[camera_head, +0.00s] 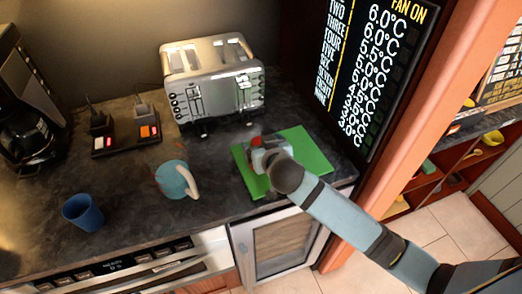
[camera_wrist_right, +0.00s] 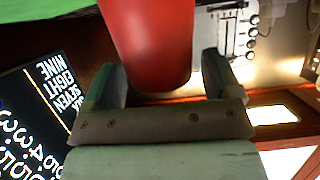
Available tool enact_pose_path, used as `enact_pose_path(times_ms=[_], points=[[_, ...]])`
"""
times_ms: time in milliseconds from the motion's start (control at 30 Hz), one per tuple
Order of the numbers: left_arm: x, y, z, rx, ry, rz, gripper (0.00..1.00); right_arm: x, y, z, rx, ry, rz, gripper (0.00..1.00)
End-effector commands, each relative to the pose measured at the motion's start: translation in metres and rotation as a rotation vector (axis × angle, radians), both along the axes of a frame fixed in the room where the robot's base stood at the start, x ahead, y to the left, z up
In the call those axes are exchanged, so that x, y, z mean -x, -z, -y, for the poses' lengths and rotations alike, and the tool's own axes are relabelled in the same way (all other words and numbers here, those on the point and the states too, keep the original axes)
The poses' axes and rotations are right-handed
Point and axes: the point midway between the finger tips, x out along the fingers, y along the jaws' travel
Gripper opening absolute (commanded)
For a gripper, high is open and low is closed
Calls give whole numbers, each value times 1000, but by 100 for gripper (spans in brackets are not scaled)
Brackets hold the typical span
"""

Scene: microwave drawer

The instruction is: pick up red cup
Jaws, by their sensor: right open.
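The red cup (camera_wrist_right: 147,40) fills the upper middle of the right wrist view, between the two fingers of my open right gripper (camera_wrist_right: 165,85). I cannot tell whether the fingers touch it. In the head view only a small red part of the cup (camera_head: 256,141) shows beyond my right gripper (camera_head: 262,150); the rest is hidden by the gripper and wrist. The gripper is over the green mat (camera_head: 312,150) on the counter. My left gripper is in neither view.
A silver toaster (camera_head: 212,80) stands behind the mat. A light blue mug (camera_head: 172,180) and a dark blue cup (camera_head: 82,213) stand to the left on the dark counter (camera_head: 130,205). A black menu board (camera_head: 375,70) stands at the right. A coffee maker (camera_head: 25,130) is at far left.

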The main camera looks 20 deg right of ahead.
Motion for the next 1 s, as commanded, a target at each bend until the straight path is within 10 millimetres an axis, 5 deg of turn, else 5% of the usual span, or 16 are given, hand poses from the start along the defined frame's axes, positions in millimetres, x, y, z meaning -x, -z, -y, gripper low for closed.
enact_pose_path(times_ms=[200,433,500,833,1000], points=[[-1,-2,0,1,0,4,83,-1,1,0,0,-1,0,83],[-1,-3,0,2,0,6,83,-1,1,0,0,-1,0,33],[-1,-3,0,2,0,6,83,-1,0,0,0,-1,0,27],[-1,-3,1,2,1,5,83,-1,-4,0,-1,-1,1,27],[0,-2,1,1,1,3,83,-1,-23,-1,-3,0,4,27]])
